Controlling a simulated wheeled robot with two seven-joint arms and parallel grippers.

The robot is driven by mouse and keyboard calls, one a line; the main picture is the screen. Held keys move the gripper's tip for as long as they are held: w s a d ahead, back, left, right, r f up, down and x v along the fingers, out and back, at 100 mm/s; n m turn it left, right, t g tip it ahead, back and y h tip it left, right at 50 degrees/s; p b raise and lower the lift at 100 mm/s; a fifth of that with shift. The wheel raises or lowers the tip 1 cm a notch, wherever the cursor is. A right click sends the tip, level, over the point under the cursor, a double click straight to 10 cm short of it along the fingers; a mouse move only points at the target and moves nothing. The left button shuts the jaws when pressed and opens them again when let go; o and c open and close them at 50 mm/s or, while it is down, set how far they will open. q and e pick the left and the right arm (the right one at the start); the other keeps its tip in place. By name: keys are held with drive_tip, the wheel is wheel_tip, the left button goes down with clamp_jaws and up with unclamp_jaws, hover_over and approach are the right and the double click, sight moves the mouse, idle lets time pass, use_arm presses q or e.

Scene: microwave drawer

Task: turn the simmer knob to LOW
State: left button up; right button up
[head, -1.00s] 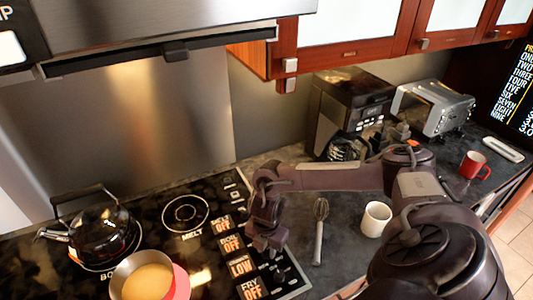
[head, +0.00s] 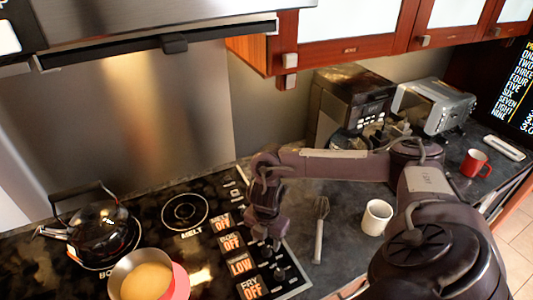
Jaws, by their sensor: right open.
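The stove's control panel (head: 296,285) has a column of lit labels along its left side. The simmer label (head: 240,265) reads LOW; the labels above and below it read OFF. A dark knob (head: 266,252) sits to the right of the simmer label, partly hidden close below my gripper. My right gripper (head: 268,232) points down over the panel, open, with nothing seen between its fingers. Whether its fingertips touch a knob, I cannot tell. My left gripper is out of view.
A pan (head: 145,278) with yellow contents and a black kettle (head: 100,235) stand on the stove at left. A whisk (head: 320,230) and a white mug (head: 376,217) are on the counter right of the panel. A coffee machine (head: 355,100) stands behind.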

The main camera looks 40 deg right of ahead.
sight(267, 248)
wheel_tip(267, 248, up, 4)
drive_tip(key=shift+r, duration=0.1)
drive_tip(key=shift+s, duration=0.1)
idle(0.6)
